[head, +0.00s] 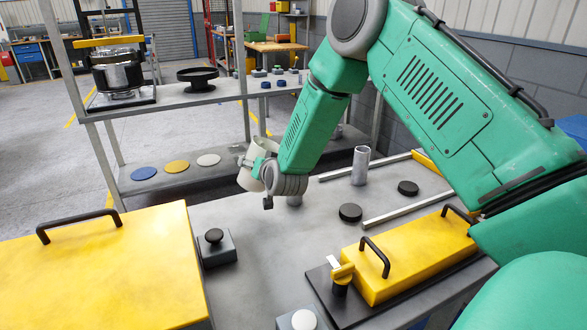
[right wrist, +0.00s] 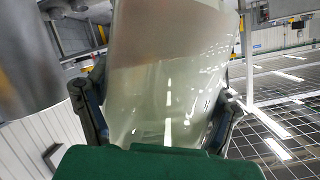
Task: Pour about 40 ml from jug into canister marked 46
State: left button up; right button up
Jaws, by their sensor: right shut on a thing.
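My right gripper (head: 262,178) is shut on a pale, cream-coloured jug (head: 248,177), held above the grey table and partly hidden by the gripper. In the right wrist view the jug (right wrist: 165,100) fills the space between the two fingers; it is translucent and seems to hold pale liquid. It looks tilted in the head view. A taller metal cylinder (head: 360,166) stands further right. No number 46 is readable on either. My left gripper is out of view.
Black discs (head: 350,213) lie on the table (head: 260,240), near metal rails. A yellow handled cover (head: 410,258) is at right, and a large yellow lid (head: 100,265) at left. A black-knobbed block (head: 216,248) stands between. A shelf (head: 190,97) stands behind.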

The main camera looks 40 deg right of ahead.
jog(key=shift+n, duration=0.4)
notch_tip(320, 180, down, 4)
jog(key=shift+w+f+b, duration=0.1)
jog(key=shift+b, duration=0.75)
jog(key=shift+w+a+f+n+g+h+p, duration=0.25)
jog(key=shift+a+f+n+g+h+p, duration=0.2)
jog(key=shift+n+h+p, duration=0.25)
jog(key=shift+a+f+n+h, duration=0.25)
jog(key=shift+f+n+h, duration=0.15)
jog(key=shift+n, duration=0.2)
jog(key=shift+w, duration=0.1)
jog(key=shift+d+g, duration=0.2)
jog(key=shift+g, duration=0.05)
jog(key=shift+a, duration=0.1)
